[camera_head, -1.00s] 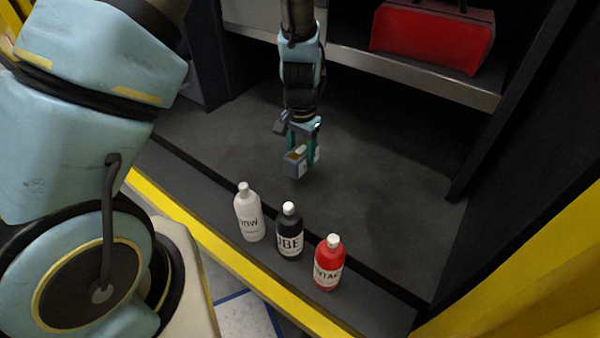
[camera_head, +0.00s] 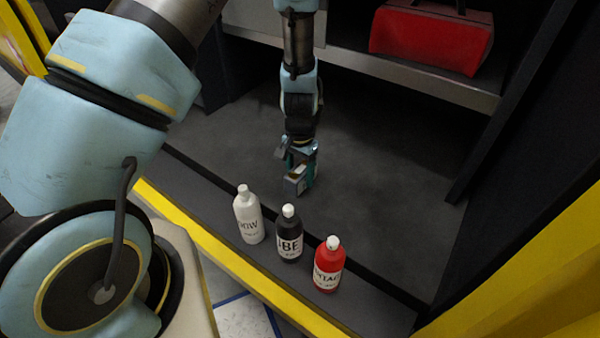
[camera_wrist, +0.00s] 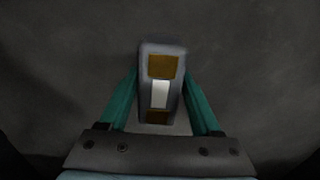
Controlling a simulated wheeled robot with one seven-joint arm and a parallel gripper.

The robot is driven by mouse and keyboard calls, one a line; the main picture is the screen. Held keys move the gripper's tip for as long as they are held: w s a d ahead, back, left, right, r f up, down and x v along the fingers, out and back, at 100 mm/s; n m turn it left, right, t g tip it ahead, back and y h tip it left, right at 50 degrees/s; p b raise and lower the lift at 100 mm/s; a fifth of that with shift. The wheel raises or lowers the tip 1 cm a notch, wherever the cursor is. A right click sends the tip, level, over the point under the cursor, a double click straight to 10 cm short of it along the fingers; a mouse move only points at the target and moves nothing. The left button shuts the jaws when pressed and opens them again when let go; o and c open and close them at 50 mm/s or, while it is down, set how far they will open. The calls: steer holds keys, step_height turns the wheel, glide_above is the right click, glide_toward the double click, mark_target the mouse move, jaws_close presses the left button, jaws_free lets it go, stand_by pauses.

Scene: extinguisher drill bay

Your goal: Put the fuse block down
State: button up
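The fuse block is a small grey block with brown-orange patches and a white label on its top face. It shows in the wrist view (camera_wrist: 161,66) between the two teal fingers, and in the head view (camera_head: 293,186) at the tip of my arm. My gripper (camera_head: 300,170) points down, just behind the bottles. Its teal fingers in the wrist view (camera_wrist: 160,95) lie against both sides of the block. The block is low over the dark grey floor of the bay (camera_head: 390,185). I cannot tell whether its underside touches that floor.
A white bottle (camera_head: 248,216), a black bottle (camera_head: 289,238) and a red bottle (camera_head: 328,268) stand in a row on the front ledge, close in front of my gripper. A shelf (camera_head: 420,80) with a red bag (camera_head: 430,40) is behind. The floor to the right is clear.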

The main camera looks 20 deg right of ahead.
mark_target(300, 169)
steer(key=o, duration=0.3)
step_height(300, 169, up, 12)
steer(key=shift+r, duration=0.2)
stand_by(0.4)
steer(key=w+a+r+n, duration=0.2)
steer(key=w+a+r, duration=0.15)
steer(key=a, duration=0.35)
steer(key=w+a+r+n, duration=0.2)
steer(key=a+r+n, duration=0.15)
steer(key=a, duration=0.35)
steer(key=s+a+r+n, duration=0.2)
steer(key=a, duration=0.6)
steer(key=s+a+r+n+t, duration=0.1)
steer(key=s+a+r+n, duration=0.1)
steer(key=a, duration=0.7)
steer(key=shift+a+r+n+t, duration=0.25)
steer(key=shift+r+n+t, duration=0.05)
steer(key=shift+r+n, duration=0.5)
